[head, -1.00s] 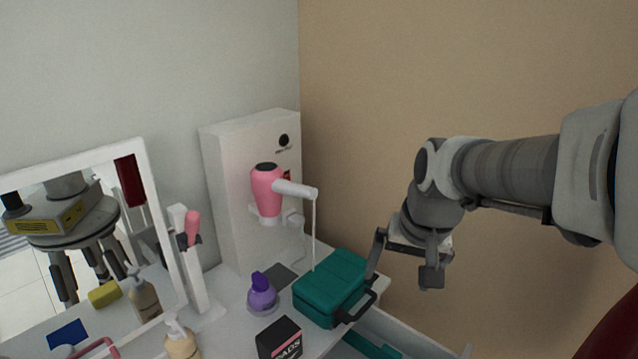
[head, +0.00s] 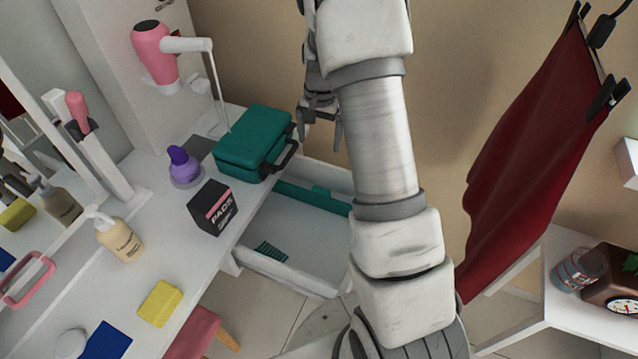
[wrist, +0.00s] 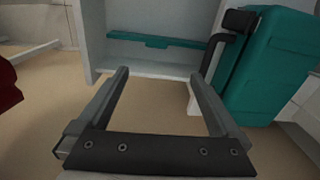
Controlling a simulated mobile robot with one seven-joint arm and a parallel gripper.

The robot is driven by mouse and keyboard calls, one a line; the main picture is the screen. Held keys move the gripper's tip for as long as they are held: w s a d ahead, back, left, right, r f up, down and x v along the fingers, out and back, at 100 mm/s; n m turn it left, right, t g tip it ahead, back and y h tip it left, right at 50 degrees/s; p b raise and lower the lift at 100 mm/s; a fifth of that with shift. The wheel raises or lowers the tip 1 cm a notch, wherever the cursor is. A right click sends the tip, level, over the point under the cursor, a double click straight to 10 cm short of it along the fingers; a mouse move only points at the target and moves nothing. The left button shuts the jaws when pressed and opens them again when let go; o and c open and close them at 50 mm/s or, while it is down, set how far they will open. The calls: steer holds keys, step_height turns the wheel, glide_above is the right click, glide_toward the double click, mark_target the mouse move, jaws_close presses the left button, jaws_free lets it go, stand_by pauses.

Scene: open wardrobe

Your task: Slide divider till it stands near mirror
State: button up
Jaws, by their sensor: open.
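The divider is a long teal strip (head: 312,195) lying across the open white drawer (head: 292,274); it also shows in the wrist view (wrist: 158,40), beyond my fingers. My arm hides its right end in the head view. My gripper (head: 320,122) is open and empty, just right of the teal case, above the drawer's far end. In the wrist view my open fingers (wrist: 158,74) point toward the drawer, with nothing between them. The mirror (head: 88,160) stands upright on the white table at the left.
The teal case (head: 252,140) with a black handle sits at the table's edge, close to my gripper. A black box (head: 212,208) and purple bottle (head: 183,166) stand beside it. A small teal comb (head: 270,251) lies in the drawer. A red cloth (head: 530,150) hangs at the right.

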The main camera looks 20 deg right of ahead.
mark_target(321, 190)
steer(key=f, duration=0.7)
steer(key=f+b, duration=0.1)
steer(key=f, duration=0.5)
steer(key=d+f, duration=0.1)
steer(key=f, duration=0.6)
steer(key=shift+w+f+b, duration=0.25)
steer(key=shift+f+b, duration=0.05)
steer(key=shift+b, duration=0.05)
jaws_close()
